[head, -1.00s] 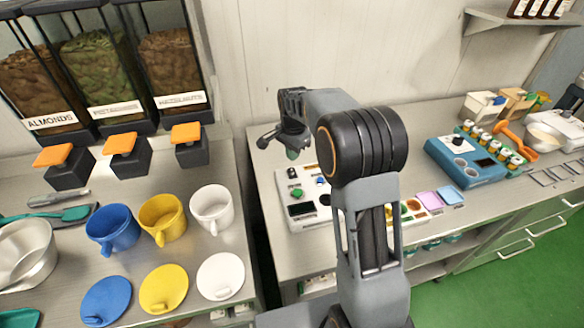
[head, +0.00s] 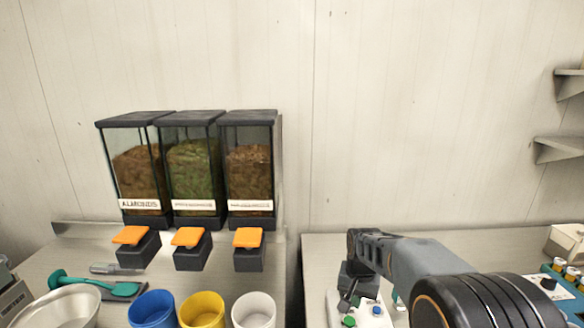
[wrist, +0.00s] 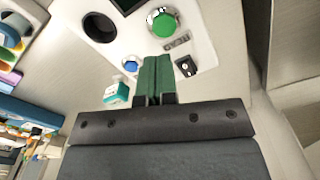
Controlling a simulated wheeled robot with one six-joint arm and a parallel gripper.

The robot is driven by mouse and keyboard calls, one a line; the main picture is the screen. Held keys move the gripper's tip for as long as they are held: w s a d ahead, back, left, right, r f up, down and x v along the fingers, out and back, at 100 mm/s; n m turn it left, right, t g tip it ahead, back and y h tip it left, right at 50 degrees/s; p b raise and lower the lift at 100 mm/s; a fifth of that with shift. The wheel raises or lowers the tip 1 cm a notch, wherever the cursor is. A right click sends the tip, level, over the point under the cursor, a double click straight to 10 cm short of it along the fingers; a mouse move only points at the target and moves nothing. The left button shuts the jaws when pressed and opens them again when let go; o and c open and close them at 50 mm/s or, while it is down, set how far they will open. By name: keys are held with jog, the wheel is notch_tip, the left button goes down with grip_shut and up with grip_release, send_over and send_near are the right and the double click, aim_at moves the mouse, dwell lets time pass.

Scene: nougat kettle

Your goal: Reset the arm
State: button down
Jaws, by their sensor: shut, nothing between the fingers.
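My gripper (wrist: 157,78) shows in the wrist view with its two green fingers together and nothing between them. Its tips point at the white control panel (wrist: 205,42), near the green button (wrist: 163,22) and the blue button (wrist: 130,66). I cannot tell whether they touch the panel. In the head view my gripper (head: 348,302) hangs over the right counter by the panel, small and partly hidden. My arm comes in from the lower right.
Three nut dispensers (head: 190,170) with orange levers stand on the left counter. Blue (head: 152,308), yellow (head: 202,309) and white (head: 254,308) cups stand in front of them. A gap separates the counters. Shelves (head: 565,148) hang at right.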

jog(key=s+r+n+t, duration=0.2)
jog(key=s+r, duration=0.1)
jog(key=s, duration=0.5)
jog(key=s+r+n+t, duration=0.2)
jog(key=s+r, duration=0.2)
jog(key=s, duration=0.4)
jog(key=shift+s+r, duration=0.15)
jog(key=shift+s, duration=0.15)
jog(key=shift+d, duration=0.1)
